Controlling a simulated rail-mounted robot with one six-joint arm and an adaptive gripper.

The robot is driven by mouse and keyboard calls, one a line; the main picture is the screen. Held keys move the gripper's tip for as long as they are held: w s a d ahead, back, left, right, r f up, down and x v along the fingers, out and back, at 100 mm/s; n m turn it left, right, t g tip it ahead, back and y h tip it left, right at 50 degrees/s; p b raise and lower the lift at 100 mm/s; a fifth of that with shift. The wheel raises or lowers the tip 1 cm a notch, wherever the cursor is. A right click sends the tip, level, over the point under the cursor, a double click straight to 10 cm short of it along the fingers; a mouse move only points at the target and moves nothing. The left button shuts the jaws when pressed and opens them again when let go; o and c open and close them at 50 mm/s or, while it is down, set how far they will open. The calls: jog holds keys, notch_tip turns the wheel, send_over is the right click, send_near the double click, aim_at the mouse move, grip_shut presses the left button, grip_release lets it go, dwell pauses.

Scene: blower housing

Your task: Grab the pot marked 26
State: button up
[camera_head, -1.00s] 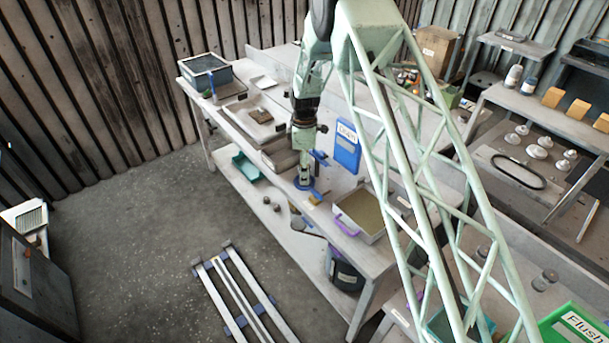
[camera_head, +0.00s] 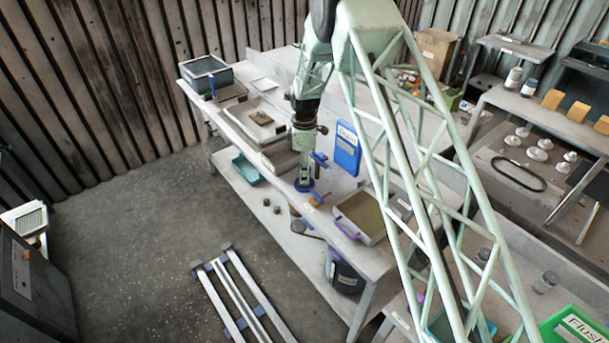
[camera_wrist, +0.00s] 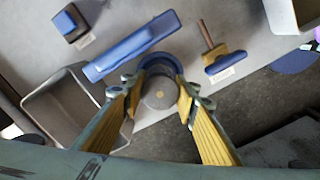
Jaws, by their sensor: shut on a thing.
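A small grey round pot (camera_wrist: 160,93) sits between the yellow finger pads of my gripper (camera_wrist: 157,88) in the wrist view, seen from above. A blue ring or round base (camera_wrist: 161,62) shows behind it. My gripper is shut on the pot. No number is readable on it, so I cannot confirm the mark 26. In the head view my gripper (camera_head: 304,179) points straight down at the front edge of the workbench (camera_head: 268,187), above a blue disc (camera_head: 304,186). The pot itself is hidden or too small to tell there.
Close by are a wooden-handled brush (camera_wrist: 222,63), a long blue piece (camera_wrist: 132,46) and a grey open bin (camera_wrist: 62,112). A blue labelled panel (camera_head: 347,150) stands behind my gripper. A tray with purple handles (camera_head: 345,228) lies to the right.

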jog(key=shift+r+b, duration=0.7)
jog(key=shift+r, duration=4.15)
